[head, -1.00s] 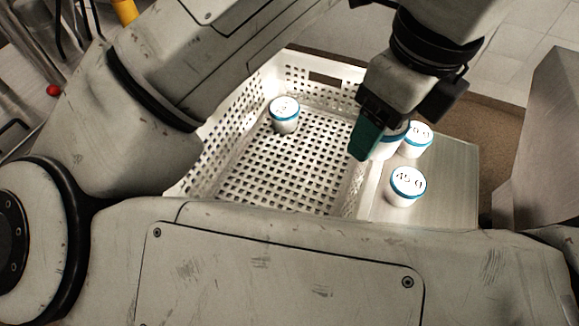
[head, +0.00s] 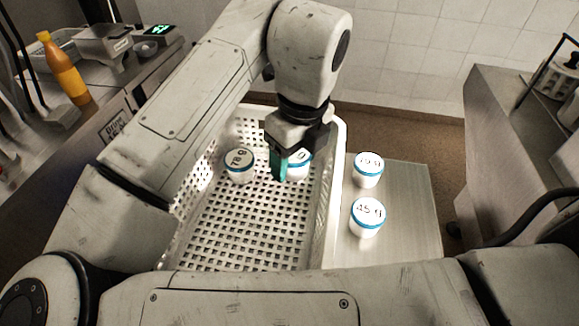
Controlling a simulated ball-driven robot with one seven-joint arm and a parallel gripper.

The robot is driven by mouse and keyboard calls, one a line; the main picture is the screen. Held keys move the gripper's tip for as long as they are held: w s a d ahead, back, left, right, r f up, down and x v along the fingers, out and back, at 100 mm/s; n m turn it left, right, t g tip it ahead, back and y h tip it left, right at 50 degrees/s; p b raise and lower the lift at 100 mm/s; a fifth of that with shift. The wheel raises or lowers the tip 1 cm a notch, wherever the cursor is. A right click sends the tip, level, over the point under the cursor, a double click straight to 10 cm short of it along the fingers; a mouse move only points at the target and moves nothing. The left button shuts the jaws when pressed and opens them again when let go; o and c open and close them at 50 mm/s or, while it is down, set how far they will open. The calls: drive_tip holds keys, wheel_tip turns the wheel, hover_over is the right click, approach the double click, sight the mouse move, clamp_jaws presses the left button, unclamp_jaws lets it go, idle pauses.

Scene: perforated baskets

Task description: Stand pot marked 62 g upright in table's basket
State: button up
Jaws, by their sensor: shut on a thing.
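My gripper (head: 289,165) is shut on a white pot with a blue band (head: 299,167), whose lid mark is mostly hidden by the gripper. It holds this pot upright, over or inside the white perforated basket (head: 332,190) on the metal table (head: 400,225). I cannot tell whether the pot touches the basket floor. A pot that seems marked 78 g (head: 239,166) stands in the basket to the left of my gripper. On the table right of the basket stand a pot marked 45 g (head: 367,217) and another pot whose mark is hard to read (head: 368,170).
The basket floor in front of the held pot is clear. The basket's right wall stands between the held pot and the two table pots. A metal cabinet (head: 510,130) is at right.

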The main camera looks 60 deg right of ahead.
sight(290, 183)
drive_tip(key=shift+w+d+f, duration=0.4)
drive_tip(key=shift+w+f, duration=0.1)
drive_tip(key=shift+f, duration=0.25)
drive_tip(key=shift+w+d+f, duration=0.1)
drive_tip(key=shift+w+f, duration=0.1)
drive_tip(key=shift+f, duration=1.55)
drive_tip(key=shift+f, duration=0.1)
drive_tip(key=shift+f, duration=0.15)
drive_tip(key=o, duration=1.1)
drive_tip(key=shift+c, duration=0.2)
drive_tip(key=r, duration=0.4)
drive_tip(key=s+r, duration=0.1)
drive_tip(key=r, duration=0.7)
drive_tip(key=shift+s+r, duration=0.2)
drive_tip(key=shift+s, duration=0.05)
